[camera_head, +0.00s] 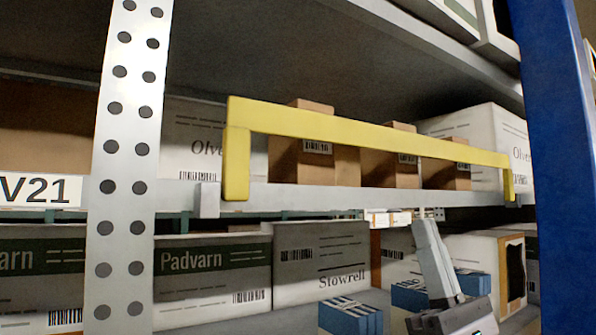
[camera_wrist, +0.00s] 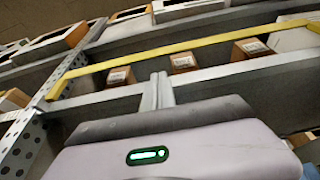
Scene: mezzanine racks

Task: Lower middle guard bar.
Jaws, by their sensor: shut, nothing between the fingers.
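The yellow guard bar (camera_head: 350,135) spans the front of the middle shelf, raised above the shelf edge in front of the boxes. Its two yellow end legs reach down to the shelf edge. In the wrist view the bar (camera_wrist: 180,47) runs across the upper part. My gripper (camera_head: 428,216) is below the bar's right half, in front of the shelf edge, and appears apart from the bar. In the wrist view its fingers (camera_wrist: 158,88) are together and empty, with the bar beyond them.
Small brown boxes (camera_head: 314,165) stand on the middle shelf (camera_head: 290,198) behind the bar. Below are white cartons (camera_head: 322,262) and blue boxes (camera_head: 350,317). A perforated grey upright (camera_head: 125,150) stands at left and a blue post (camera_head: 562,170) at right.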

